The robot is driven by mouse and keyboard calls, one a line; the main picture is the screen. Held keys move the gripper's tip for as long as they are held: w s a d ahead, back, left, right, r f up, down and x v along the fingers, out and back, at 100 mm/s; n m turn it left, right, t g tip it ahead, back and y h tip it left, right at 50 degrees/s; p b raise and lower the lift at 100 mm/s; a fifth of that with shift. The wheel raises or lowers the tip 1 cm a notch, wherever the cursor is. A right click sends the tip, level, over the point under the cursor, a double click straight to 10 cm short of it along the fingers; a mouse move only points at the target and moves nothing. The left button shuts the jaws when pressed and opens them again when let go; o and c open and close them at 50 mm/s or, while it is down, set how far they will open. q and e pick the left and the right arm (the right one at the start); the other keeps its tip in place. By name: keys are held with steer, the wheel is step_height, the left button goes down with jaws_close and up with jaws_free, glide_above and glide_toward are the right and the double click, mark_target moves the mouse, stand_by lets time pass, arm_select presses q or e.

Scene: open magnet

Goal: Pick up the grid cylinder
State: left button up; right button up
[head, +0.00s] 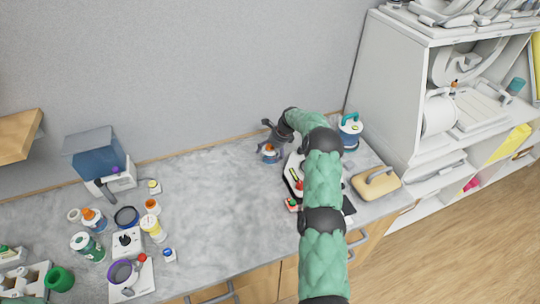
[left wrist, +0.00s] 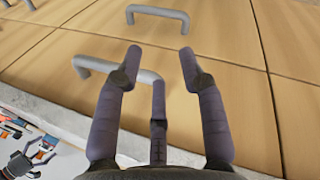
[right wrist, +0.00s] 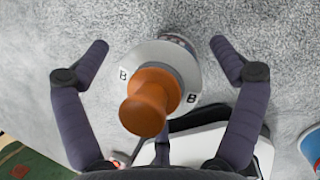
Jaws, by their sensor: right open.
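An object with an orange knob (right wrist: 150,100) on a white disc marked "B" stands on the counter in the right wrist view. A little of its patterned side shows past the disc; I take it for the grid cylinder, but its body is mostly hidden. My left gripper (left wrist: 160,68) is open and empty in front of the wooden drawers.
A blue-and-white container (head: 350,131) and a tan block with a handle (head: 376,183) stand right of my right arm. A black-and-white tray (head: 293,174) is close by. Several jars and devices crowd the counter's left. The counter's middle (head: 215,190) is clear.

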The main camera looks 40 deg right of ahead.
steer(key=c, duration=1.4)
steer(key=shift+r, duration=0.2)
steer(key=shift+r, duration=0.2)
step_height(320, 180, up, 2)
steer(key=shift+w+r, duration=0.1)
steer(key=shift+r, duration=0.05)
steer(key=s+a+r, duration=0.3)
steer(key=s+r, duration=0.7)
steer(key=s, duration=0.3)
steer(key=shift+s, duration=0.4)
